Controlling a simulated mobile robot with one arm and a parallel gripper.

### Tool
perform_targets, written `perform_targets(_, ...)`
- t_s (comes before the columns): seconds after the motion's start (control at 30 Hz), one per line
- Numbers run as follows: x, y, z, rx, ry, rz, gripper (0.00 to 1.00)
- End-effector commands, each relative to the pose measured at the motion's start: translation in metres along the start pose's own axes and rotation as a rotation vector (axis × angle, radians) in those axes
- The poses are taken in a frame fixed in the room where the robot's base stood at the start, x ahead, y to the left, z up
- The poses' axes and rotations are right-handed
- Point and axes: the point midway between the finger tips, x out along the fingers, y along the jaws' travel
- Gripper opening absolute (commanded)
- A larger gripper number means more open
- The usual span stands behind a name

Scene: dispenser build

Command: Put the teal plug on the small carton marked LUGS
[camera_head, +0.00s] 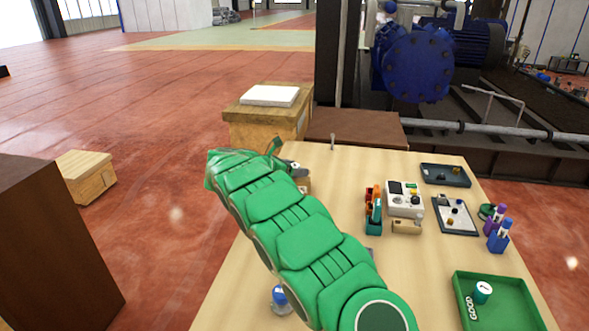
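My green arm reaches over the wooden table, and my gripper (288,163) is at its far end, partly hidden behind the arm; its fingers are too small to read. A tan carton-like block (304,186) shows just beyond the arm under the gripper area, mostly hidden. Another small tan block (407,227) lies in front of the white device. I cannot read LUGS on either. A teal cylinder with a white top (482,292) stands in the green tray; I cannot tell whether it is the teal plug.
The green tray (515,306) is marked GOOD. A teal holder (373,226) with orange items stands left of the white device (404,200). Dark trays (446,180) and a blue holder with purple-capped items (498,242) are at right. A blue item (279,295) stands left of my arm.

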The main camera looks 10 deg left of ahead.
Motion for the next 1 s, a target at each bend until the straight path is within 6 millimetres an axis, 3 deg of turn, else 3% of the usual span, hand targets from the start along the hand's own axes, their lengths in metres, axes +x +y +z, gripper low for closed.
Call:
perform_targets(0.37, -0.009, 0.001, 0.003, 0.0, -0.001, 0.002, 0.66)
perform_targets(1.0, -0.11, 0.0, 0.002, -0.001, -0.001, 0.0, 0.66)
